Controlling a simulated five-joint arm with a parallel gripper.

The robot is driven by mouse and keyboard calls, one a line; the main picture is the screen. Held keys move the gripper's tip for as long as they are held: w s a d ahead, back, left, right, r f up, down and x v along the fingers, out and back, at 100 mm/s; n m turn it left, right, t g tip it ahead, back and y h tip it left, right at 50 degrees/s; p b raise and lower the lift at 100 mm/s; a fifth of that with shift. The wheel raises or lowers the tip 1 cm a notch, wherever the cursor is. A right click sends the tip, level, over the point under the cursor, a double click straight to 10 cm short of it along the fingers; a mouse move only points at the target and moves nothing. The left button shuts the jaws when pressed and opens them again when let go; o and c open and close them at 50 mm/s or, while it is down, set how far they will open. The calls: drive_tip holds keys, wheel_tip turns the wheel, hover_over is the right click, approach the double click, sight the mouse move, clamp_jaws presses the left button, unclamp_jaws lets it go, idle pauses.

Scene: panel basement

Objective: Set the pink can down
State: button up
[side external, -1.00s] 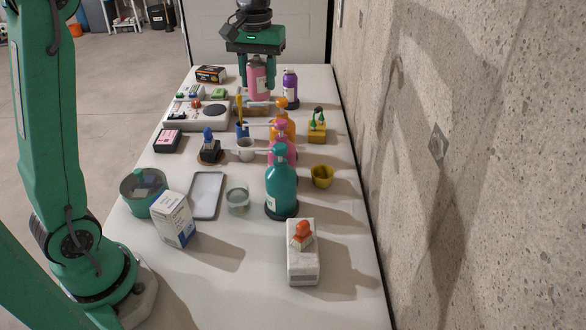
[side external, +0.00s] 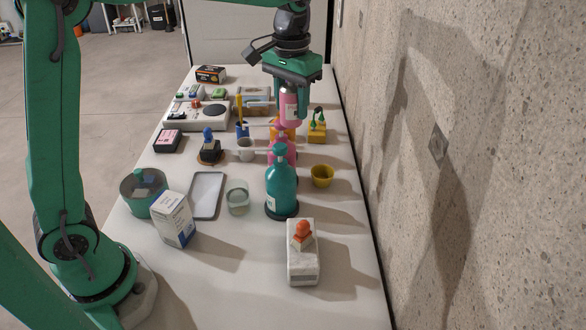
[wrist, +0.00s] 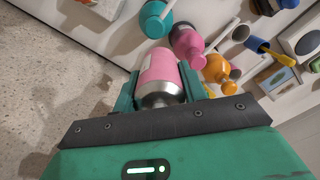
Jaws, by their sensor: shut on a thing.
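The pink can (side external: 290,108) is held between the two green fingers of my gripper (side external: 291,100), which is shut on it. It hangs roughly upright over the far half of the table (side external: 240,285), in front of the orange pump bottle (side external: 277,132) in the side view. How high its base is above the table is hard to tell. In the wrist view the pink can (wrist: 158,70) sits between my fingertips (wrist: 160,85), its silver end towards the camera.
A pink pump bottle (side external: 283,155) and a teal pump bottle (side external: 281,190) stand in a row nearer the camera. A yellow cup (side external: 322,176) and a yellow block with green loops (side external: 317,130) stand at right, by the wall. The near table front is mostly bare.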

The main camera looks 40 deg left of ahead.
drive_tip(key=s+a+r+n, duration=0.1)
drive_tip(key=a+r+n, duration=0.1)
drive_tip(key=a+n, duration=0.3)
drive_tip(key=s+a+r+n, duration=0.1)
drive_tip(key=a+r+n, duration=0.2)
drive_tip(key=a, duration=0.9)
drive_tip(key=shift+s+n, duration=0.35)
drive_tip(key=shift+n, duration=0.55)
drive_tip(key=shift+a, duration=0.1)
wheel_tip(320, 180, down, 24)
drive_tip(key=shift+r, duration=0.15)
drive_tip(key=shift+f, duration=1.9)
drive_tip(key=shift+f, duration=0.2)
drive_tip(key=o, duration=1.1)
